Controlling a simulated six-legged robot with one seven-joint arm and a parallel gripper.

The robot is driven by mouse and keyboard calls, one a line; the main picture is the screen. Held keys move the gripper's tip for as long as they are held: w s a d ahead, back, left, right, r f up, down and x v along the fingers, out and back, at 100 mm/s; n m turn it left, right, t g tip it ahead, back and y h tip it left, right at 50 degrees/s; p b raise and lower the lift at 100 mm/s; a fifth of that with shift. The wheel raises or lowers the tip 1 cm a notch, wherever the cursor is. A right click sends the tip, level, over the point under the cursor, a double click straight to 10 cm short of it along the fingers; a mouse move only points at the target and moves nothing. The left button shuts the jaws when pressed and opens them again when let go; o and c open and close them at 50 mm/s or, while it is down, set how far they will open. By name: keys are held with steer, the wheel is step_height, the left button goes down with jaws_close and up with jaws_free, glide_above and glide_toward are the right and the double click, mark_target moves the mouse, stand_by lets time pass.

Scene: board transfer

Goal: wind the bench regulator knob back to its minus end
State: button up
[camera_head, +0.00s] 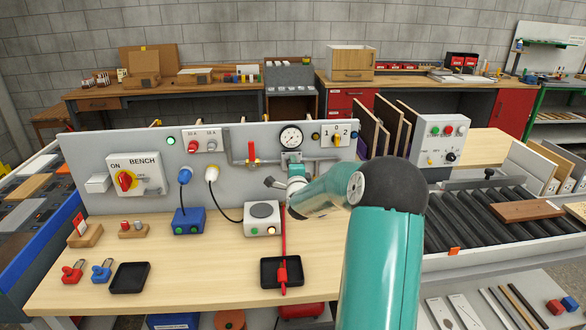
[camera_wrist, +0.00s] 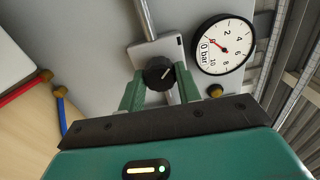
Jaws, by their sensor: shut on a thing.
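The regulator knob (camera_wrist: 157,71) is black and round with a white pointer line, and sits on a grey block on the panel. In the wrist view my gripper (camera_wrist: 160,76) has its green fingers on either side of the knob, shut on it. The pointer line slants up and to the right. The minus and plus marks are too small or hidden to read. The white pressure gauge (camera_wrist: 210,63) beside it has its red needle near 0. In the head view the gauge (camera_head: 291,138) stands above my gripper (camera_head: 292,173), which hides the knob.
The bench panel (camera_head: 228,180) carries a red valve lever (camera_head: 251,152) left of the gauge and a yellow-black selector (camera_head: 337,139) to the right. A BENCH switch (camera_head: 125,181) is at far left. A black tray (camera_head: 268,273) and a grey-topped box (camera_head: 262,219) are below.

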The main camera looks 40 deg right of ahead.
steer(key=n, duration=1.8)
steer(key=shift+n, duration=0.4)
steer(key=o, duration=1)
steer(key=shift+c, duration=0.2)
steer(key=v, duration=1.4)
steer(key=shift+w, duration=0.1)
